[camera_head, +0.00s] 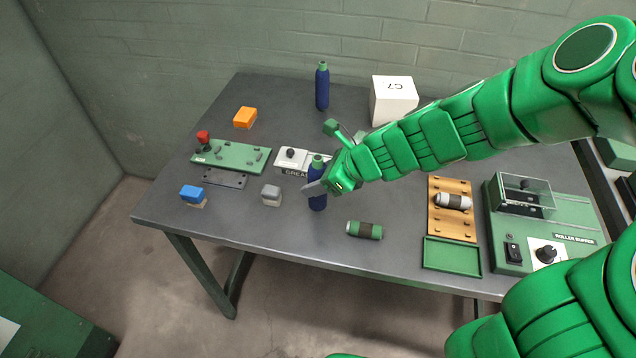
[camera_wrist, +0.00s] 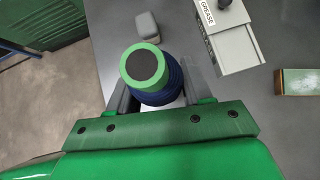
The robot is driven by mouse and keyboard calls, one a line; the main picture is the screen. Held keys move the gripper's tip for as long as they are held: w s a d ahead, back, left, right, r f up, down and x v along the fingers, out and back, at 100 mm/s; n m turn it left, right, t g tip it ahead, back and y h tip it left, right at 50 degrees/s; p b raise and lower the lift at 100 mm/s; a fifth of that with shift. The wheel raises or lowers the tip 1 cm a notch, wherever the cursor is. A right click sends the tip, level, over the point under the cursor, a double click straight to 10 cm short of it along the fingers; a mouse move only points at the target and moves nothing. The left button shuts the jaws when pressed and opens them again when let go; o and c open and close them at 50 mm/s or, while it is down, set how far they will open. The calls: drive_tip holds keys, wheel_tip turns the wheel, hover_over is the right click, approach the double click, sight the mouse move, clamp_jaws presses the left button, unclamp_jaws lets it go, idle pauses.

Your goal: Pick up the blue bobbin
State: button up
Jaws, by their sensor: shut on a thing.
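A blue bobbin (camera_head: 317,200) with a green top stands upright between the fingers of my gripper (camera_head: 318,187), near the middle of the table. In the wrist view the gripper (camera_wrist: 160,88) is shut on this bobbin (camera_wrist: 161,92), a finger on each side below its green, dark-centred top. Whether its base touches the table I cannot tell. A second blue bobbin (camera_head: 322,88) with a green top stands upright at the back of the table, apart from my gripper.
A grey block (camera_head: 271,195) and the grease box (camera_head: 290,158) lie left of the held bobbin. A green roller (camera_head: 364,230) lies in front. The roller buffer (camera_head: 540,225), wooden rack (camera_head: 452,190) and white box (camera_head: 394,100) stand to the right.

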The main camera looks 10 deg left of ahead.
sight(319, 157)
wheel_tip(319, 157, up, 8)
drive_tip(key=shift+w+r, duration=0.15)
drive_tip(key=shift+r, duration=0.15)
drive_tip(key=w+d+r+m+t, duration=0.1)
drive_tip(key=w+d+r, duration=0.35)
drive_tip(key=w, duration=0.55)
drive_tip(key=w+d+r+m, duration=0.1)
drive_tip(key=w+d+r, duration=0.35)
drive_tip(key=w, duration=0.45)
drive_tip(key=w+d+r+m+t, duration=0.1)
drive_tip(key=w+d+r, duration=0.35)
drive_tip(key=w, duration=0.55)
drive_tip(key=w+a+f, duration=0.2)
drive_tip(key=w+f, duration=0.6)
drive_tip(key=w, duration=0.5)
drive_tip(key=shift+a+f+h, duration=0.25)
drive_tip(key=shift+a+h, duration=0.05)
drive_tip(key=shift+a, duration=0.1)
